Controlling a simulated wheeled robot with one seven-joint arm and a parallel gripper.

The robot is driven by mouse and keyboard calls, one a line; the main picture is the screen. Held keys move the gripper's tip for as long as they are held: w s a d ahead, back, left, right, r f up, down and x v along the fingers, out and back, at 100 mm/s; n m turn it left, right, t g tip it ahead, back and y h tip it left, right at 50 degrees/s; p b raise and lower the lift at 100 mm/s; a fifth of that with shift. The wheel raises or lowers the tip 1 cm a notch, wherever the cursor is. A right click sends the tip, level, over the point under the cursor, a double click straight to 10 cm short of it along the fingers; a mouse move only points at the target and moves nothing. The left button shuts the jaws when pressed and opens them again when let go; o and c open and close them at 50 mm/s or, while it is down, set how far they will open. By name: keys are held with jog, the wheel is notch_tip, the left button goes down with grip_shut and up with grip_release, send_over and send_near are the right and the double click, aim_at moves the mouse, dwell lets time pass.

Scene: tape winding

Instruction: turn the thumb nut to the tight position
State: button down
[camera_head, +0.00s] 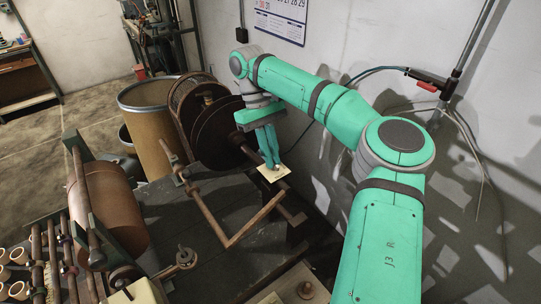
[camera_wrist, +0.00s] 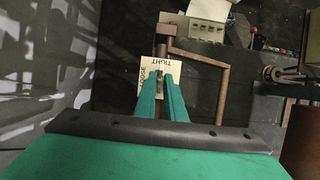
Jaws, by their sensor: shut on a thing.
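A cream label plate (camera_head: 275,175) lies at the wall-side end of the dark bench, under my gripper (camera_head: 272,163). In the wrist view the plate (camera_wrist: 149,66) carries the word TIGHT along its far edge and LOOSE along its left side, both turned from upright. My gripper (camera_wrist: 162,80) points down at the plate, its two green fingers close together around the thumb nut (camera_wrist: 161,76). Only a small dark part of the nut shows between the fingertips. The fingers hide the rest, so its exact angle cannot be told.
A bent rusty bar (camera_head: 236,238) runs over the bench just beside the plate. A large dark reel (camera_head: 218,130) and a tan drum (camera_head: 152,108) stand behind it. A copper-coloured roller (camera_head: 108,205) is at left. The wall (camera_head: 335,45) is close on the right.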

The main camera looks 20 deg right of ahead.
jog(key=c, duration=2)
grip_release()
jog(key=v, duration=1)
jog(key=shift+w+r, duration=0.2)
jog(key=shift+r, duration=0.1)
